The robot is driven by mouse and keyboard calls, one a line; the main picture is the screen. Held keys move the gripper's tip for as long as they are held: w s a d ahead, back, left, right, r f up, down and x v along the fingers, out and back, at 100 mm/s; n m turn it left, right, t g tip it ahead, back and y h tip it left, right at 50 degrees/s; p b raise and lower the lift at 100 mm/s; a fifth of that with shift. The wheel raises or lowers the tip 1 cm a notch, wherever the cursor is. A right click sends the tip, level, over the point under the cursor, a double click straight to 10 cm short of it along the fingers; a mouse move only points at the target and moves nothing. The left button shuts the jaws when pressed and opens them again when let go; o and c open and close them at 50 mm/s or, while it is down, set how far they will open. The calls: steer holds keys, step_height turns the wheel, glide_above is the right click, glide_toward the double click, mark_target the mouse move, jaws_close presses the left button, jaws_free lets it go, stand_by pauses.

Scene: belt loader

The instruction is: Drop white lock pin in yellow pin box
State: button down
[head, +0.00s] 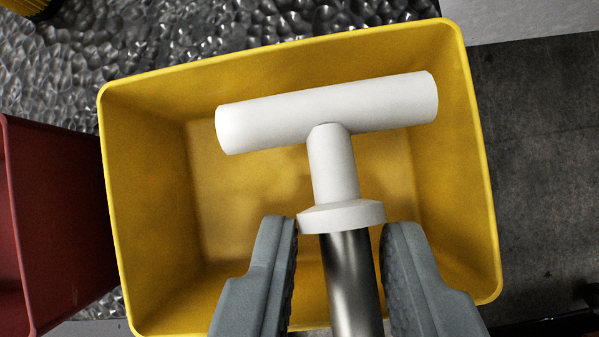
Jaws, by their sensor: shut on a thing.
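The white lock pin (332,160) has a white T-shaped handle, a white collar and a metal shaft. My gripper (341,228) is shut on it, with one grey finger on each side of the pin near the collar. The handle points away from my gripper. The yellow pin box (108,190) is open and lies behind the pin in the view, so the pin is over its opening. I see no other object inside the box. The lower end of the shaft is cut off by the bottom edge of the picture, and the near rim is partly hidden by the fingers.
A red box (55,225) stands to the left of the yellow box, partly in view. A bumpy grey metal surface (130,45) lies behind. Dark floor (540,180) shows on the right, with a light grey surface (530,18) at the top right. A yellow thing (25,4) is cut off at the top left.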

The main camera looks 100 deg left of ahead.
steer(key=c, duration=1.1)
jaws_free()
steer(key=v, duration=1.7)
steer(key=shift+r, duration=0.15)
steer(key=shift+s+a, duration=0.1)
steer(key=shift+s, duration=0.05)
steer(key=s+a+r+m+t, duration=0.1)
steer(key=s+t, duration=0.3)
steer(key=s, duration=0.7)
steer(key=s+a+r+m+t+h, duration=0.1)
steer(key=s+a+r+m+t, duration=0.1)
steer(key=s, duration=1)
steer(key=s+a+r+m+t+h, duration=0.1)
steer(key=s+r+t, duration=0.2)
steer(key=s, duration=0.8)
steer(key=t, duration=0.2)
steer(key=shift+a+r+t, duration=0.2)
steer(key=shift+r+t, duration=0.2)
